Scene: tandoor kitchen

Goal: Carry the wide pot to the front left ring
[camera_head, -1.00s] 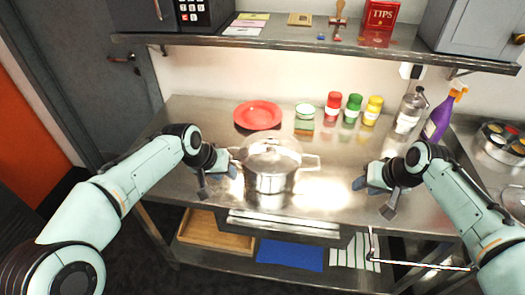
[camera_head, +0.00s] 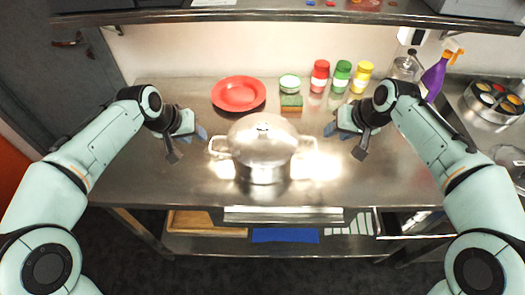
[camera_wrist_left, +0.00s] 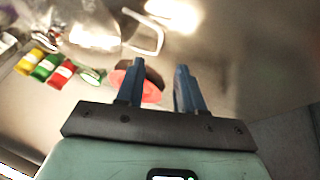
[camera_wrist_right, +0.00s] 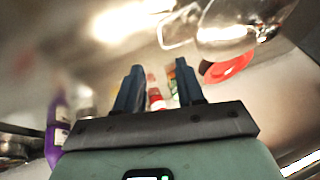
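The wide pot (camera_head: 250,146), shiny steel with a lid and two side handles, stands upright on the steel counter. My left gripper (camera_head: 203,134) is open and empty, just off the pot's left handle. My right gripper (camera_head: 329,129) is open and empty, just off the right handle. In the left wrist view the open fingers (camera_wrist_left: 158,72) are below the pot's handle (camera_wrist_left: 160,40), with nothing between them. In the right wrist view the fingers (camera_wrist_right: 160,72) are also apart, and the pot (camera_wrist_right: 230,32) is at upper right. No stove rings are in view.
A red plate (camera_head: 238,94), a sponge (camera_head: 291,102) and red, green and yellow jars (camera_head: 342,76) stand behind the pot. A purple spray bottle (camera_head: 434,76) and a round spice tin (camera_head: 490,108) are at right. The counter (camera_head: 270,198) in front is clear.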

